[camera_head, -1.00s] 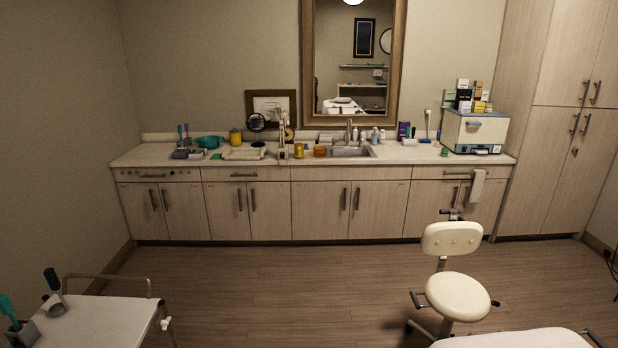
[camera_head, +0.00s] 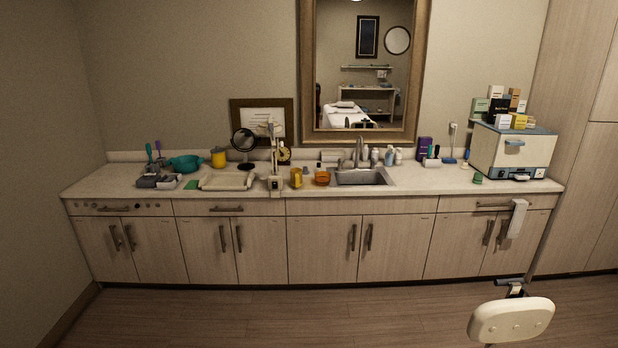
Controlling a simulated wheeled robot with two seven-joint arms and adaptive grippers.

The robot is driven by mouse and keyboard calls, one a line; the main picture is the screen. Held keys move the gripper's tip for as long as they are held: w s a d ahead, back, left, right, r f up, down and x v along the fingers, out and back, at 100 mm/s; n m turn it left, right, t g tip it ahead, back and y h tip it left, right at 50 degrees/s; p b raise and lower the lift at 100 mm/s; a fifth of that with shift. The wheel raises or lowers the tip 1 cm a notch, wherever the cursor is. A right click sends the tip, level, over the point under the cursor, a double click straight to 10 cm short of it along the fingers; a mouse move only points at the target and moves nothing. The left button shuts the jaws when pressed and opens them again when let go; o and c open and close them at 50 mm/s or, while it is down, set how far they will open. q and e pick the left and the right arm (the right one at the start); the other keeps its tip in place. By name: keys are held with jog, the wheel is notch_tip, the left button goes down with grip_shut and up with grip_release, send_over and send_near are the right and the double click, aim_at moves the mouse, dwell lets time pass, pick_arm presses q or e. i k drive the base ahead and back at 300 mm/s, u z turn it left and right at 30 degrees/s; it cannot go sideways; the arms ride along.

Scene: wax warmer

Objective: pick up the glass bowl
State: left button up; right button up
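A small amber bowl (camera_head: 321,179), which looks like glass, sits on the counter (camera_head: 420,184) just left of the sink. An amber jar or cup (camera_head: 296,178) stands close to its left. A teal bowl (camera_head: 186,163) is farther left near the back of the counter; its material is hard to tell. Neither of my grippers is in view.
The metal sink (camera_head: 362,177) and its faucet are right of the amber bowl. A pale tray (camera_head: 228,181) and a round mirror (camera_head: 244,141) are to the left. A stool (camera_head: 511,320) stands at the front right. The floor ahead looks clear.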

aim_at(323, 179)
jog(key=i, duration=4.25)
jog(key=u, duration=0.45)
